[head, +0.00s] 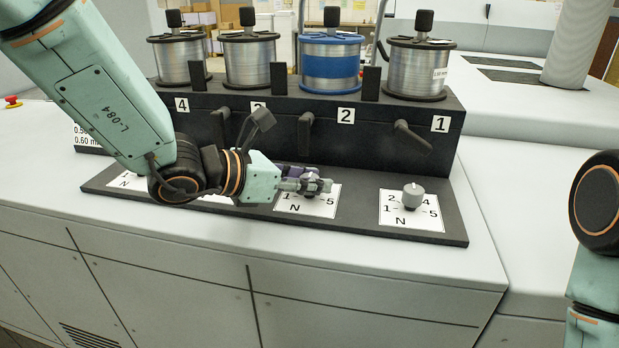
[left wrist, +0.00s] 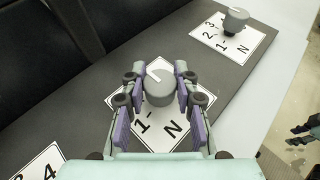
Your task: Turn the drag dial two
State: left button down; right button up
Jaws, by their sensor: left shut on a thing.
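The drag dial two is a grey round knob (left wrist: 159,88) with a white pointer line, standing on a white number plate (head: 291,205) below the label 2 (head: 346,115). My left gripper (head: 322,185) reaches in from the left and is shut on this knob. In the left wrist view its two fingers (left wrist: 158,92) sit on either side of the knob. The plate's 1 and N show between and beside the fingers, and other marks are hidden. My right gripper does not show; part of my right arm shows at the right edge of the head view.
Another grey dial (head: 413,194) stands on its own plate to the right, also in the left wrist view (left wrist: 236,19). Several wire spools (head: 331,60) stand on the black housing (head: 380,140) behind. Black levers (head: 411,136) stick out from the housing's front. The white counter is clear in front.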

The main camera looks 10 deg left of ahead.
pick_arm(q)
jog(key=shift+r, duration=0.15)
jog(key=shift+w+m+g+h+p, duration=0.1)
jog(key=shift+m+g+h+p, duration=0.8)
jog(key=shift+m+p, duration=0.15)
jog(key=m+g+h+p, duration=0.1)
jog(key=m+g, duration=0.1)
jog(key=shift+a+m+g+p, duration=0.1)
jog(key=shift+m+g+p, duration=0.15)
jog(key=shift+g+p, duration=0.05)
jog(key=m+g+h, duration=0.1)
jog(key=m+g, duration=0.1)
jog(key=shift+g+p, duration=0.3)
jog(key=shift+p, duration=0.1)
jog(key=shift+m+g, duration=1.6)
jog(key=shift+g, duration=0.1)
jog(key=c, duration=1)
grip_release()
jog(key=v, duration=1.1)
jog(key=shift+a, duration=0.45)
